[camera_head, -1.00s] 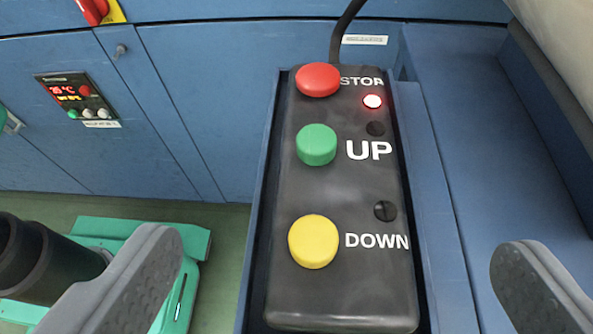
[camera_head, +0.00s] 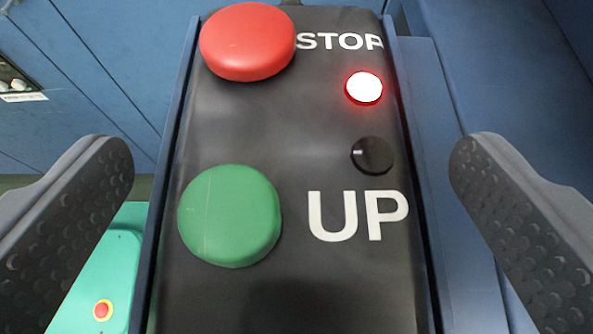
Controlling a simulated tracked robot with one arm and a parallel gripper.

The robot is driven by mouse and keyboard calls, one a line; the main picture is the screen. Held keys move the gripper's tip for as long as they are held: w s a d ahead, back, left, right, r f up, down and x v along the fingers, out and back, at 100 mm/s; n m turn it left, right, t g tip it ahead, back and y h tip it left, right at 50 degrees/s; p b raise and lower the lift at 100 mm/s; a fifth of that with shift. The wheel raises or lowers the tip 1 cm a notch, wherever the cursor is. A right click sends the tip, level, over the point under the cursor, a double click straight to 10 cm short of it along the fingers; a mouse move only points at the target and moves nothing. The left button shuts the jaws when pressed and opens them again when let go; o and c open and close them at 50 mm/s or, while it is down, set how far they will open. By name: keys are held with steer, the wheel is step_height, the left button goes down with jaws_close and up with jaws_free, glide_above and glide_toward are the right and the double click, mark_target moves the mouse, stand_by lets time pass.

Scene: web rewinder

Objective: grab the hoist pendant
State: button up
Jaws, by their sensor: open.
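The hoist pendant (camera_head: 310,130) is a black box that fills the middle of the view. It has a red STOP button (camera_head: 247,42), a green UP button (camera_head: 230,215) and a lit red lamp (camera_head: 364,88). Its lower part is out of frame. It sits in a blue holder (camera_head: 172,140) whose thin side walls show along both its sides. My gripper (camera_head: 290,165) is open, one grey finger on each side of the pendant, with gaps to its sides. How far the fingertips are above or below its face I cannot tell.
Blue cabinet panels (camera_head: 100,70) stand behind and at left. A blue surface (camera_head: 520,90) lies at right. A green unit with a red button (camera_head: 102,310) shows at lower left, beneath the left finger. A small control panel (camera_head: 14,85) is cut by the left edge.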

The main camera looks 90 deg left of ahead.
steer(key=c, duration=1.5)
steer(key=shift+c, duration=0.2)
